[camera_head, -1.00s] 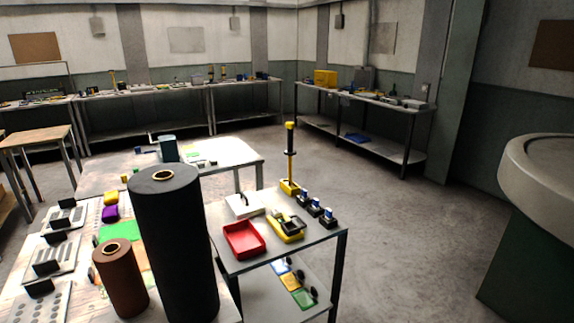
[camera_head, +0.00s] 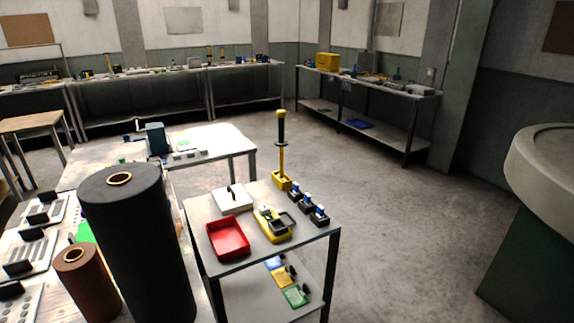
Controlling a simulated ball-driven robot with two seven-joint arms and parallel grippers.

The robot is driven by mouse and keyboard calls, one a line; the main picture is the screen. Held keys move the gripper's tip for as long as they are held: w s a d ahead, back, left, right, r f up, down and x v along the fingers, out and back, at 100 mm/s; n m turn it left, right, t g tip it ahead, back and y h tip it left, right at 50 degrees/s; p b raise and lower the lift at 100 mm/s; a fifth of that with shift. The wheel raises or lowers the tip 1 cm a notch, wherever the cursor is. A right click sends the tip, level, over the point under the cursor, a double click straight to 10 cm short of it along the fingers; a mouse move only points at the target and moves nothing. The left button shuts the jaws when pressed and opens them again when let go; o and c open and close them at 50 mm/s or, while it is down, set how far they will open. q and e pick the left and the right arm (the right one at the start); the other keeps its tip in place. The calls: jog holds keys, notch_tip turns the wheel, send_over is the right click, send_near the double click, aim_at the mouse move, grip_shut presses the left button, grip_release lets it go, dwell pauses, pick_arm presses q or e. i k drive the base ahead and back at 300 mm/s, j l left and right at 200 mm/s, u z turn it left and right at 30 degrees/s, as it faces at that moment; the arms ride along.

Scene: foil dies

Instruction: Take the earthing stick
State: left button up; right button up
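A tall upright stick, which looks like the earthing stick (camera_head: 281,158), stands in a yellow holder (camera_head: 282,182) at the far corner of the grey cart (camera_head: 262,254). It has a yellow lower shaft, a dark disc partway up, a black upper part and a yellow tip. Nothing covers it. Neither of my grippers is in view.
The cart also holds a red tray (camera_head: 228,238), a white box (camera_head: 232,199), a yellow device (camera_head: 272,226) and small dark blocks with blue tops (camera_head: 308,204). A large black roll (camera_head: 135,240) stands left of the cart. Floor (camera_head: 410,220) right of the cart is clear.

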aim_at(281, 142)
jog(key=i+l+u, duration=0.35)
jog(key=i+l, duration=0.25)
jog(key=l, duration=0.2)
jog(key=i+l+u, duration=0.2)
jog(key=l, duration=0.25)
jog(key=i+l+u, duration=0.2)
jog(key=l, duration=0.3)
jog(key=i+l+u, duration=0.15)
jog(key=i+l, duration=0.15)
jog(key=l, duration=0.25)
jog(key=i+l+u, duration=0.2)
jog(key=l, duration=0.35)
jog(key=i+l+u, duration=0.15)
jog(key=l, duration=0.45)
jog(key=l+u, duration=0.2)
jog(key=l, duration=0.35)
jog(key=i, duration=0.05)
